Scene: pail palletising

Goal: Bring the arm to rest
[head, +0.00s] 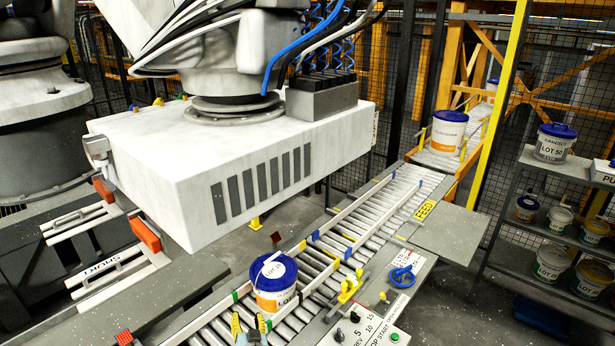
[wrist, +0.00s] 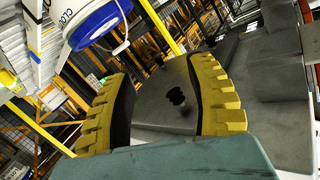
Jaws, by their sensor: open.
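My gripper (head: 248,324) shows at the bottom edge of the head view, its yellow fingertips just in front of a white pail (head: 273,298) with a blue lid on the roller conveyor. In the wrist view my gripper (wrist: 165,95) has its two yellow ribbed fingers spread apart with nothing held between them. A grey surface with a small dark knob shows behind the gap. The blue-lidded pail (wrist: 95,22) is at the upper left there, outside the fingers. The rest of my arm is not clearly visible.
A large white machine head (head: 240,170) hangs left of the roller conveyor (head: 345,235). A control panel (head: 365,325) and blue tape ring (head: 402,276) lie right of the pail. Another pail (head: 449,132) stands at the far end. Shelves (head: 560,215) hold several pails.

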